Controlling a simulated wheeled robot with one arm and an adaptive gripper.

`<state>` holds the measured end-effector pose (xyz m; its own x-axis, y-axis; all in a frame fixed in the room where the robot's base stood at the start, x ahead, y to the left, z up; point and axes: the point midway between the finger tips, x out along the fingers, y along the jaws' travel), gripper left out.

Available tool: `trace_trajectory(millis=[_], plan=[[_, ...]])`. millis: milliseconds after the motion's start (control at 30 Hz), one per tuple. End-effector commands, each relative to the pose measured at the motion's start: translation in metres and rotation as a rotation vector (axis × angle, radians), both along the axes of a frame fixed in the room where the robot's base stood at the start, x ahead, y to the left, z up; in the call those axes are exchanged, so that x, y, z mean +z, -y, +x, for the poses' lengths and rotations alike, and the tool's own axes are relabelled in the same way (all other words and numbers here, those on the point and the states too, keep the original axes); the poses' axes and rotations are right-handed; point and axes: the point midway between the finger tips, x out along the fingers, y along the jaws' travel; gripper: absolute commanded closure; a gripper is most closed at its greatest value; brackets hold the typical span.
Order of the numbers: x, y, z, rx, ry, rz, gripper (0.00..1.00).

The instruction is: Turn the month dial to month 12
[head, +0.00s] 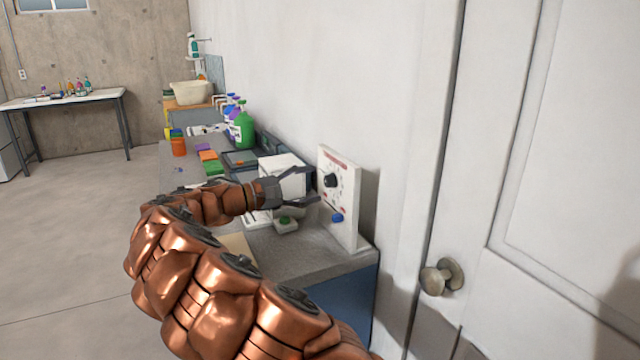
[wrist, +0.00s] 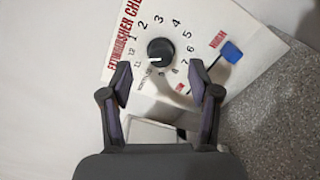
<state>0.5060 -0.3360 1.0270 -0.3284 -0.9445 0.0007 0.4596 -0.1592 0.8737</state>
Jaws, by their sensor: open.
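The month dial is a round black knob (wrist: 160,51) on a white upright panel (wrist: 115,57) with numbers around it. In the wrist view a pale pointer mark on the knob points left and slightly down, towards the 11 and 12 side; the exact number is hard to tell. In the head view the knob (head: 330,180) is on the face of the panel (head: 347,215). My gripper (wrist: 160,82) is open and empty. In the head view my gripper (head: 313,188) is just left of the panel.
A blue knob (head: 337,218) is low on the panel, beside the "HIGH" label in the wrist view. A white box (head: 282,175) and a small green-button box (head: 286,224) stand on the grey counter (head: 300,259). A wall and door (head: 560,200) are at right.

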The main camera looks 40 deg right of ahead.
Motion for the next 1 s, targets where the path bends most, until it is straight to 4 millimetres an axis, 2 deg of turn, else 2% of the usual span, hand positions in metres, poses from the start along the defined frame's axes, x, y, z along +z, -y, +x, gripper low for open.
trace_trajectory(millis=[33, 200, 400, 600, 1000], plan=[[-0.001, -0.011, 0.005, 0.006, 0.001, 0.001, 0.38], [-0.002, -0.041, 0.016, 0.004, 0.000, 0.003, 0.38], [-0.001, -0.065, 0.024, 0.003, 0.000, 0.002, 0.38], [-0.001, -0.074, 0.026, 0.000, 0.000, 0.001, 0.38], [-0.001, -0.074, 0.026, 0.000, 0.000, 0.001, 0.38]])
